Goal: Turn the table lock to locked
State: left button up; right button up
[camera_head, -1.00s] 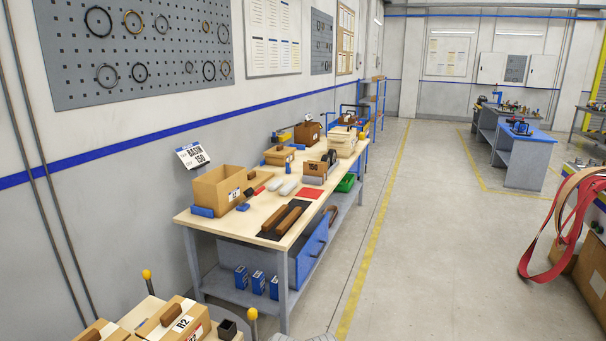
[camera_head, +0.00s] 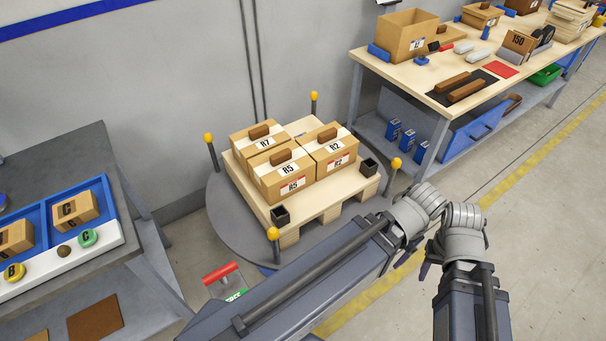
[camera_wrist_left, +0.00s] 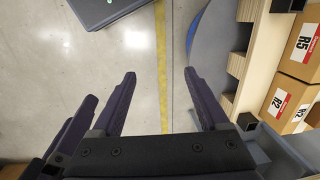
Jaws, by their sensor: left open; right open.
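The table lock has a red handle (camera_head: 220,272) low beside the round grey turntable (camera_head: 222,225), near its front left edge. A green label (camera_head: 236,295) below it reads what looks like FREE; my left arm partly hides this area. My left gripper (camera_wrist_left: 160,74) is open and empty in the left wrist view, over the floor beside the turntable. Its fingers are not clear in the head view. My right gripper (camera_head: 428,262) is right of the turntable, well away from the red handle; only a dark finger part shows.
A pallet (camera_head: 312,212) with several labelled boxes stands on the turntable, among yellow-topped posts (camera_head: 273,233). A grey bench with a blue tray (camera_head: 105,190) is at left. A wooden-topped workbench (camera_head: 440,92) is at the back right. The floor at right is clear.

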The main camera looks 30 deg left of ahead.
aim_at(220, 274)
jog(key=u, duration=2.25)
jog(key=k, duration=0.55)
